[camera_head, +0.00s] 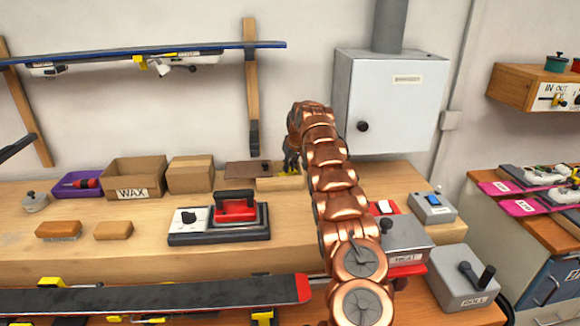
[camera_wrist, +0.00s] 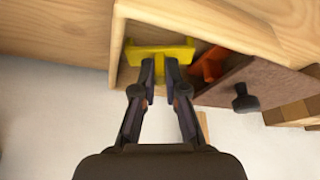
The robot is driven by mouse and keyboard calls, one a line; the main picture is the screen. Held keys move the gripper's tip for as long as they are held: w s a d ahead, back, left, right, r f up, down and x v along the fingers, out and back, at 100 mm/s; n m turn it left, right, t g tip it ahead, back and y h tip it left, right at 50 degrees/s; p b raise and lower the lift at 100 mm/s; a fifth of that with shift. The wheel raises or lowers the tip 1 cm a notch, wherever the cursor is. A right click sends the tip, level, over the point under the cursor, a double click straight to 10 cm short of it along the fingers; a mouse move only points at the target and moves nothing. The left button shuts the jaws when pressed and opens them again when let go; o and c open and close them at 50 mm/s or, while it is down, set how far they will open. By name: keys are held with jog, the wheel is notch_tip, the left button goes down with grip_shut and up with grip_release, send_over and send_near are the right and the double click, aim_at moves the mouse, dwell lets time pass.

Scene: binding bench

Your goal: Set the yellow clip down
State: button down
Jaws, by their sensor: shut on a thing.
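The yellow clip (camera_wrist: 176,51) is between my gripper's fingertips in the wrist view. My gripper (camera_wrist: 160,77) is shut on it. The clip is at or just inside the open part of a wooden box (camera_wrist: 117,45); I cannot tell whether it touches the bottom. An orange-red piece (camera_wrist: 207,66) lies beside it, partly under a brown lid (camera_wrist: 243,84) with a dark knob. In the head view, my gripper (camera_head: 291,158) is at the box (camera_head: 279,184) at the back of the bench, with a bit of the yellow clip (camera_head: 290,170) showing.
A cardboard box marked WAX (camera_head: 133,178) and a smaller box (camera_head: 190,175) stand left of the wooden box. A red iron (camera_head: 236,208) on its dark base is in front. A grey cabinet (camera_head: 388,103) hangs behind my arm. A ski (camera_head: 150,297) lies along the front.

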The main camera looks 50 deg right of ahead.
jog(key=shift+f+b, duration=0.5)
jog(key=shift+b, duration=0.05)
jog(key=c, duration=1.1)
grip_release()
jog(key=shift+c, duration=0.2)
jog(key=v, duration=1.2)
